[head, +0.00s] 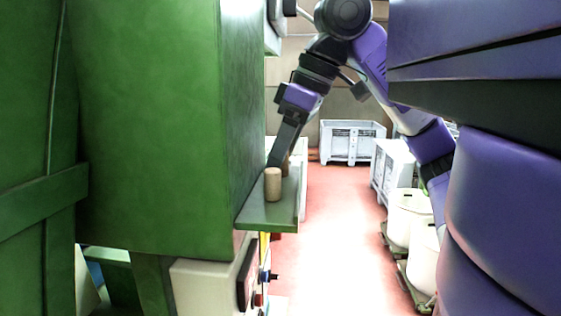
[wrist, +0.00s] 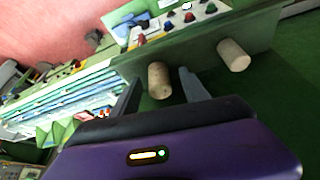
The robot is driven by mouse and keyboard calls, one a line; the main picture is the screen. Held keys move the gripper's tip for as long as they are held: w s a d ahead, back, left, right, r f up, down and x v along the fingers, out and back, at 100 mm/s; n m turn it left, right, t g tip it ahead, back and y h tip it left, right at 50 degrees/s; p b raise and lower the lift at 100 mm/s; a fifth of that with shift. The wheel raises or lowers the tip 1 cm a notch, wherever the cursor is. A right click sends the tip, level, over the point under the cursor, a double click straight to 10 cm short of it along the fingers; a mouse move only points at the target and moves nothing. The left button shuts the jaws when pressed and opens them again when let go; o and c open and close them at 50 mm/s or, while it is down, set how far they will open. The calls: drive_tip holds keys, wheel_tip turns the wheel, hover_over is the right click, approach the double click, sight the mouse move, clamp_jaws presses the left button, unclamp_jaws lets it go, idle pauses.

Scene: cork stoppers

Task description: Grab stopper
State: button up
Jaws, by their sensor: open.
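Two tan cork stoppers stand on a green shelf (head: 284,215). In the head view the nearer stopper (head: 273,185) is in plain sight; the farther stopper (head: 286,165) is partly hidden behind it and my gripper (head: 274,162). In the wrist view my gripper (wrist: 159,77) is open, with one stopper (wrist: 158,82) showing between its two fingers. I cannot tell whether either finger touches it. The other stopper (wrist: 233,55) is outside the fingers, to the right.
A large green machine body (head: 150,120) rises directly left of the shelf. A control panel with buttons (wrist: 180,20) shows beyond the shelf edge. White barrels (head: 408,215) and grey crates (head: 352,142) stand across the red floor, which has a clear aisle.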

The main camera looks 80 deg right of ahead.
clamp_jaws()
drive_tip(key=shift+r, duration=0.2)
